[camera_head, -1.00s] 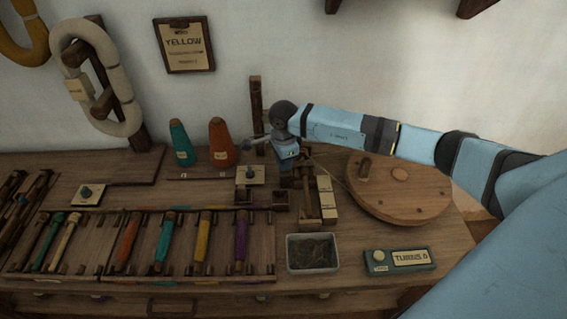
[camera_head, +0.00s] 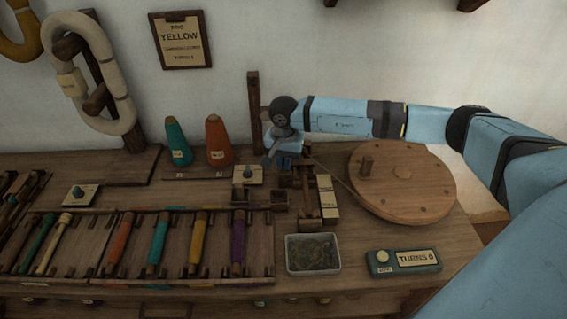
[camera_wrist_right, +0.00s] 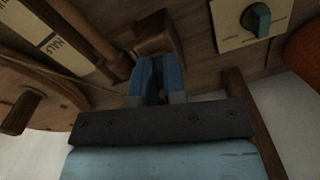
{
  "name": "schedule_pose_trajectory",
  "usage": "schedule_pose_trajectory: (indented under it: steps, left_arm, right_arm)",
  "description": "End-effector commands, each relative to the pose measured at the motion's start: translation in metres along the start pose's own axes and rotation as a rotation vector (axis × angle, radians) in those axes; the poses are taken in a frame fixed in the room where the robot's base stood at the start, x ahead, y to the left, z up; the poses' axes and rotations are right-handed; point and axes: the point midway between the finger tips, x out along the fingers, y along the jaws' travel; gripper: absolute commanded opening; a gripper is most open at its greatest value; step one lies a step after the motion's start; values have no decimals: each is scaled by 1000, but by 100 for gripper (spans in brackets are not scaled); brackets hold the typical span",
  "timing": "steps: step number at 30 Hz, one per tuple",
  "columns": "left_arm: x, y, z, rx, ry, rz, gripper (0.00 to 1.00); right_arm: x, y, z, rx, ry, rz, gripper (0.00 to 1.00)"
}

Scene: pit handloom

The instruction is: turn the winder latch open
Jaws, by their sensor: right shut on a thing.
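The wooden winder (camera_head: 306,200) stands on the bench, left of a round wooden wheel (camera_head: 402,172). My right gripper (camera_head: 286,168) points down at the back left part of the winder. In the right wrist view its two blue fingers (camera_wrist_right: 158,64) are close together at a brown wooden block (camera_wrist_right: 154,34). They are shut on a small part there, which looks like the winder latch. The fingers and wrist hide most of it, so its exact angle cannot be told. My left gripper is not in view.
A plate with a teal knob (camera_head: 248,174) lies just left of the gripper. Teal (camera_head: 177,142) and orange (camera_head: 218,142) cones stand behind it. A metal tray (camera_head: 313,254) and a turns counter (camera_head: 403,261) are in front. An upright post (camera_head: 254,112) is close behind.

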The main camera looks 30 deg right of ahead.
Motion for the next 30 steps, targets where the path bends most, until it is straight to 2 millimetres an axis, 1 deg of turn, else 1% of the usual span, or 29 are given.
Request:
schedule_pose_trajectory:
  steps: [6, 8, 18, 30]
  left_arm:
    - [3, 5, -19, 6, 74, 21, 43]
    - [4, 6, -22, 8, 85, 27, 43]
    - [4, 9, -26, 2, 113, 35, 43]
    - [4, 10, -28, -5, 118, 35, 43]
  right_arm:
    - [1, 1, 0, -151, 0, 0, 0]
    - [1, 1, 0, -183, 0, 0, 0]
    - [0, 2, 0, -289, -1, 0, 0]
    - [0, 2, 0, -301, -1, 0, 0]
